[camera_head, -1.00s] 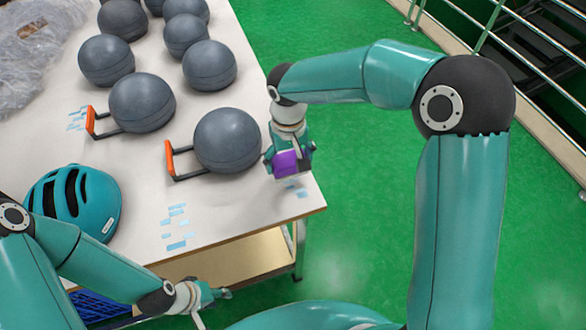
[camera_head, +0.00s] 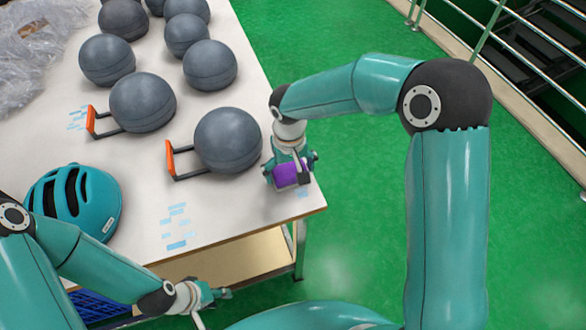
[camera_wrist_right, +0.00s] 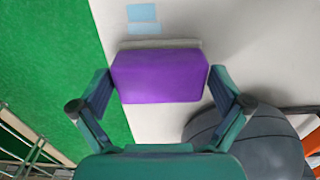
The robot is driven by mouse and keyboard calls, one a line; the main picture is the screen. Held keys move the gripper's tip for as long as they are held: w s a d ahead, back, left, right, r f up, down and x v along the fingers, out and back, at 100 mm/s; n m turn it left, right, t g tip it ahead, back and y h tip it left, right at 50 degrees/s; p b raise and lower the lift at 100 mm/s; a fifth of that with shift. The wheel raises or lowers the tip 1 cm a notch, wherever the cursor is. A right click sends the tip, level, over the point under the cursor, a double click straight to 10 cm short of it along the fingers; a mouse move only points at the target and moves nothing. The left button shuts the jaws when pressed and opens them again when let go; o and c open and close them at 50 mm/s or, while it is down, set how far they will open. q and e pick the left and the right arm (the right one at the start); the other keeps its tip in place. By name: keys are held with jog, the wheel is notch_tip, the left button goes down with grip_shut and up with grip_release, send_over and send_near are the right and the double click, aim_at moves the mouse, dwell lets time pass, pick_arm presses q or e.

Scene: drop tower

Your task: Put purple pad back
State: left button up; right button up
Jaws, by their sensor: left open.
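The purple pad (camera_head: 291,174) is a small block with a thin grey edge, at the near right corner of the table. My right gripper (camera_head: 290,170) is shut on it. In the right wrist view the pad (camera_wrist_right: 160,76) sits between the two fingers (camera_wrist_right: 160,82), which meet its short sides. The pad is at or just above the table top; I cannot tell if it touches. Light blue tape marks (camera_wrist_right: 143,20) lie just beyond it. My left gripper (camera_head: 212,296) is open and empty, low in front of the table's near edge.
A grey ball (camera_head: 228,141) with an orange-handled bracket (camera_head: 172,160) stands close left of my right gripper. Several more grey balls stand behind. A teal helmet (camera_head: 75,200) lies at the left.

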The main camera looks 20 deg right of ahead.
aim_at(290, 170)
jog(key=shift+r, duration=0.2)
notch_tip(290, 170, up, 12)
dwell(0.5)
jog(key=shift+f, duration=0.1)
dwell(0.3)
